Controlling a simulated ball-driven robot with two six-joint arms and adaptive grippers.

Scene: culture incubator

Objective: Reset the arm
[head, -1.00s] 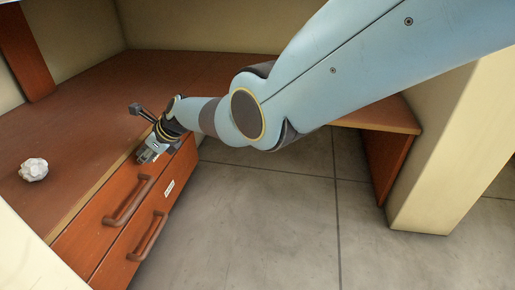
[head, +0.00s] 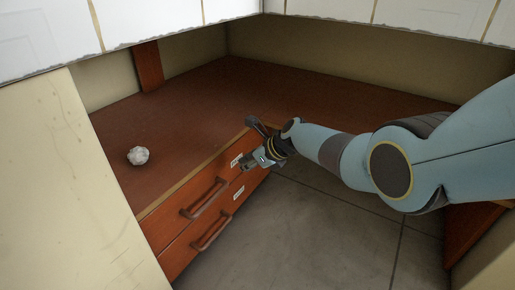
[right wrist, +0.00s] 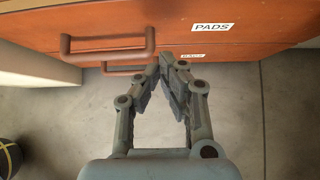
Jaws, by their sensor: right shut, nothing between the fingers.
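My right gripper (head: 248,165) is at the front edge of the wooden desk, beside the right end of the upper drawer (head: 190,192). In the right wrist view the right gripper (right wrist: 167,58) has its fingertips together with nothing between them. It points toward the drawer fronts, right of the upper handle (right wrist: 108,45) and under the label reading PADS (right wrist: 212,27). I cannot tell whether it touches the drawer. My left gripper is not in view.
A crumpled white ball (head: 138,155) lies on the desk top (head: 200,110). The lower drawer (head: 185,250) has its own handle (head: 211,231). A pale wall panel (head: 80,190) stands at the left. Grey floor (head: 310,230) lies open in front of the drawers.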

